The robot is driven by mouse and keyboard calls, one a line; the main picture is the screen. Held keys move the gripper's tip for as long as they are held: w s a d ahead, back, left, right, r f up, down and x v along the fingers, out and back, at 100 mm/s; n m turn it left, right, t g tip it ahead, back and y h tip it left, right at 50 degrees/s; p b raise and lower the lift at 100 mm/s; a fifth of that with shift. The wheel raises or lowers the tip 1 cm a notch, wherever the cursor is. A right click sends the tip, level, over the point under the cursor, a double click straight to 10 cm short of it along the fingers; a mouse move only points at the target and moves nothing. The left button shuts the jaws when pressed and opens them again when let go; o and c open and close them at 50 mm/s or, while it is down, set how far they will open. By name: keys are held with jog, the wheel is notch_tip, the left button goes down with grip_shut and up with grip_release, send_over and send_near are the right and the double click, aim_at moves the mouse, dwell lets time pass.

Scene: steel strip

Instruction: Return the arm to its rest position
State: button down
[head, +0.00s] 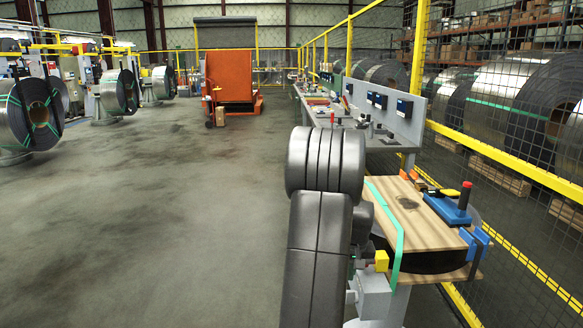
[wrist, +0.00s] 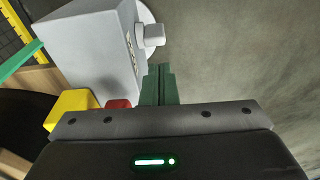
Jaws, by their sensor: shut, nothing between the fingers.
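My gripper (wrist: 160,85) shows in the wrist view with its two dark green fingers together and nothing between them. In the head view my dark arm rises in the lower middle and hides most of the gripper. Past the fingertips in the wrist view is a grey box (wrist: 88,48) with a pale knob on its side. I cannot tell whether the fingers touch it. The same grey box (head: 374,296) shows beside my arm in the head view.
A wooden-topped stand (head: 415,225) with a green strap (head: 392,228) and a blue tool (head: 450,207) is close on the right. A yellow block (wrist: 70,108) sits by the grey box. A mesh fence (head: 500,158) runs along the right. Open floor (head: 180,220) lies left.

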jog(key=t+b, duration=0.1)
jog(key=b, duration=0.4)
jog(key=shift+w+f, duration=0.4)
jog(key=t+b, duration=0.1)
jog(key=b, duration=0.2)
jog(key=shift+w, duration=0.2)
jog(key=b, duration=0.2)
jog(key=t+b, duration=0.1)
jog(key=b, duration=0.2)
jog(key=shift+w+f+t, duration=0.1)
jog(key=shift+w+t, duration=0.15)
jog(key=shift+t, duration=0.05)
